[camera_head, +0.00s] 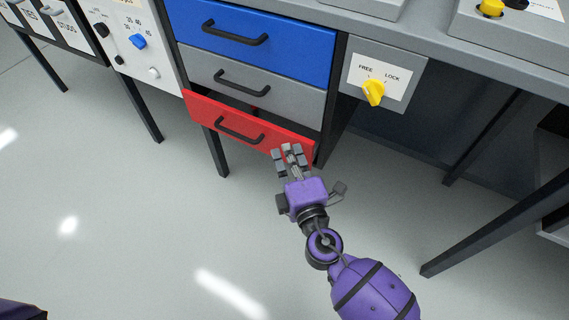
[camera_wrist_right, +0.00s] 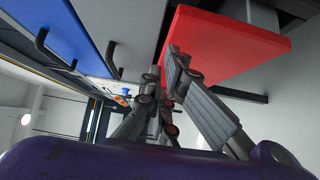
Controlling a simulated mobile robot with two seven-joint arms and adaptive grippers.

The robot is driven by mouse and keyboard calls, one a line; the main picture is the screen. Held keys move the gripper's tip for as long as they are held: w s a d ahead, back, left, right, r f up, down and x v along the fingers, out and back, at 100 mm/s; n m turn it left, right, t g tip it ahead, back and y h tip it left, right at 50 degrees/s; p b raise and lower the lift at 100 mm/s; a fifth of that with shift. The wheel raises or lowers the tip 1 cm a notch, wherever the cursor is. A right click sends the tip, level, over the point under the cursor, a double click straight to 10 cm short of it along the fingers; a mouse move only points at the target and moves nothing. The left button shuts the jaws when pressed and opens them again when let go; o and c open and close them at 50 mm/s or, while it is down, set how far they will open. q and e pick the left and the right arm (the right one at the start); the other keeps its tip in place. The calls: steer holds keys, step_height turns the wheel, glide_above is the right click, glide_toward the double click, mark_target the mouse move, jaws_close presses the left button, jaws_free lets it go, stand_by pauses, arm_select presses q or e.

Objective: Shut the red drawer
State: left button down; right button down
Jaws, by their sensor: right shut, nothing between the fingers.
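The red drawer (camera_head: 222,122) is the lowest of three stacked drawers and has a black bar handle. Its front stands a little out from the grey drawer above it. In the right wrist view the red front (camera_wrist_right: 228,45) fills the upper right, with a dark gap behind it. My right gripper (camera_head: 289,153) is shut and empty at the lower right part of the red front, to the right of the handle. Its fingers overlap the front in the picture; I cannot tell whether they touch it. My left gripper is not in view.
The blue drawer (camera_head: 290,50) and grey drawer (camera_head: 290,101) above look shut. A yellow knob (camera_head: 373,93) sits on a FREE/LOCK panel to the right. A panel with a blue knob (camera_head: 138,41) is on the left. Table legs flank the drawers; the floor in front is clear.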

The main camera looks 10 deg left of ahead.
mark_target(299, 139)
steer(key=shift+w+d, duration=0.1)
steer(key=shift+w, duration=0.1)
steer(key=w, duration=0.1)
steer(key=w+d, duration=0.1)
steer(key=w, duration=0.1)
steer(key=w+b, duration=0.1)
steer(key=shift+w+d, duration=0.15)
steer(key=shift+d, duration=0.15)
steer(key=shift+w, duration=0.2)
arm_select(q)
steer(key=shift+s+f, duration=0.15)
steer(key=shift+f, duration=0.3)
arm_select(e)
steer(key=shift+d+r, duration=0.1)
steer(key=shift+r, duration=0.05)
